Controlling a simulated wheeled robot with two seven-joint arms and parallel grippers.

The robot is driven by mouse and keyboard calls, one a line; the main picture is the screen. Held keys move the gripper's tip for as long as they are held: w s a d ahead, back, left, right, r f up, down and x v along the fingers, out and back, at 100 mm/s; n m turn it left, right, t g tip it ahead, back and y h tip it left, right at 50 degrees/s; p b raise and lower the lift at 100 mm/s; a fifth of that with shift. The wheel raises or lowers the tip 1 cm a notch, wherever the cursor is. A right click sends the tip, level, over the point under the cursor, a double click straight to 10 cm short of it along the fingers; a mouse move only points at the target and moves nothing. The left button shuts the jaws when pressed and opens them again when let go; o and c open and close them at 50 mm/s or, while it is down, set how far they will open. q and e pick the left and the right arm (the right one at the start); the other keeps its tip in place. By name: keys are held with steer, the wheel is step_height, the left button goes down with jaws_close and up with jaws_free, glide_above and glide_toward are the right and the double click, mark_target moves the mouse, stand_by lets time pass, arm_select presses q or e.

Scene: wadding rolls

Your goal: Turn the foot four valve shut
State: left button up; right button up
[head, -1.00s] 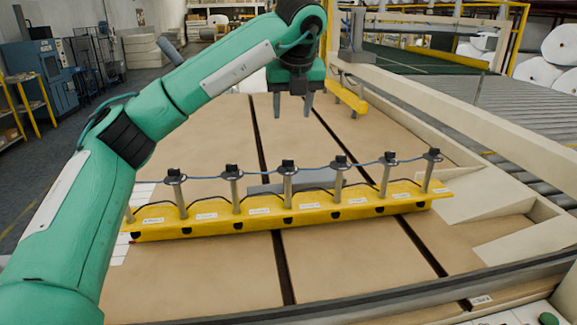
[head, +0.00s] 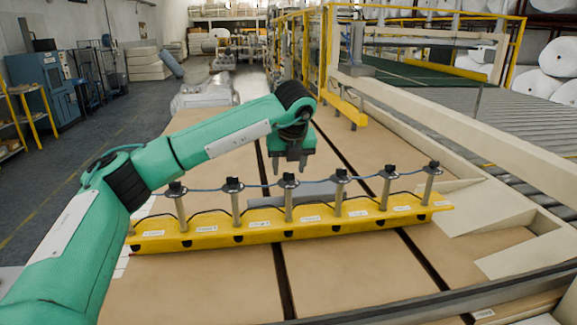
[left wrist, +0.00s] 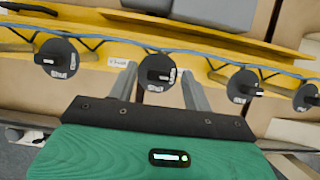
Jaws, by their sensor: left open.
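A long yellow bar (head: 330,226) carries a row of upright metal posts with black valve tops, joined by a blue hose. My left gripper (head: 290,170) is open and empty, pointing down just above the valve top (head: 288,180) near the bar's middle. In the left wrist view, that round black valve (left wrist: 158,72) with its small handle appears between the two open fingers (left wrist: 158,82). Other valves show to its left (left wrist: 57,60) and right (left wrist: 243,86). Labels on the bar are too small to read, so the foot number is unclear. My right gripper is out of view.
The bar lies across a tan panelled surface (head: 190,285) with dark slots. A grey block (head: 318,193) sits behind the posts. A pale frame rail (head: 470,145) and a roller conveyor (head: 450,100) stand to the right. Neighbouring posts stand close on both sides of my gripper.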

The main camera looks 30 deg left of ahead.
arm_select(q)
steer(key=shift+w+a+f, duration=0.15)
steer(key=shift+f, duration=0.35)
steer(key=c, duration=1)
